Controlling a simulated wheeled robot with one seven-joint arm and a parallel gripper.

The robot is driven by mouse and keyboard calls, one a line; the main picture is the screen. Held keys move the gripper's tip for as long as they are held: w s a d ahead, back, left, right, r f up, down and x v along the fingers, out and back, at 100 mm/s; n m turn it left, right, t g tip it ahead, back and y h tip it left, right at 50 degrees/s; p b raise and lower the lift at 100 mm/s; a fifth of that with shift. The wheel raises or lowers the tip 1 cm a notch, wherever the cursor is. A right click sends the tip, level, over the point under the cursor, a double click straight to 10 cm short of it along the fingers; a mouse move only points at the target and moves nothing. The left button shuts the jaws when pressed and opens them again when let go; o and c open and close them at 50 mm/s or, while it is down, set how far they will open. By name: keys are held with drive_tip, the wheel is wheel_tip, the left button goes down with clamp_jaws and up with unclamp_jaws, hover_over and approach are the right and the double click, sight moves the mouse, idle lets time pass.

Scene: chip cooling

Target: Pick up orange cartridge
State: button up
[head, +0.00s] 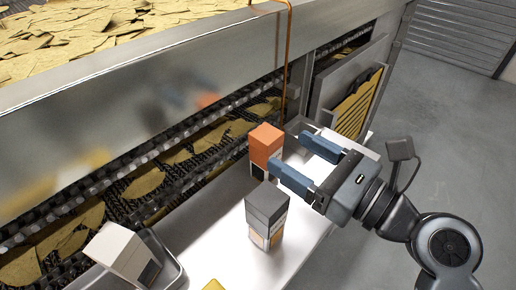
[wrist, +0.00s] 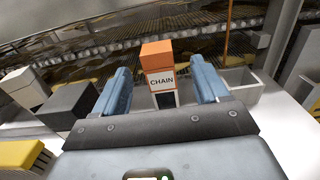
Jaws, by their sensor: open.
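The orange cartridge (head: 266,142) is a box with an orange top, standing upright on the white shelf beside the conveyor. In the wrist view the orange cartridge (wrist: 158,66) shows a white label reading "CHAIN" and a dark lower part. My gripper (head: 290,151) is open, with its two blue fingers pointing toward the cartridge. In the wrist view the cartridge appears between the fingers of my gripper (wrist: 163,86), apparently just beyond their tips. I cannot tell whether either finger touches it. Its lower part is partly hidden by a finger in the head view.
A dark grey-topped box (head: 266,211) stands close in front of the cartridge. A white box (head: 120,248) sits in a tray at the lower left. The conveyor (head: 150,180) with chips runs behind. A copper pipe (head: 284,70) rises at the back. A grey bin (wrist: 238,92) is right of the cartridge.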

sight(276, 145)
drive_tip(key=x, duration=0.6)
drive_tip(key=shift+a+f+p, duration=0.1)
drive_tip(key=shift+a+p, duration=0.2)
drive_tip(key=shift+a, duration=0.1)
drive_tip(key=shift+c, duration=0.2)
drive_tip(key=c, duration=1.1)
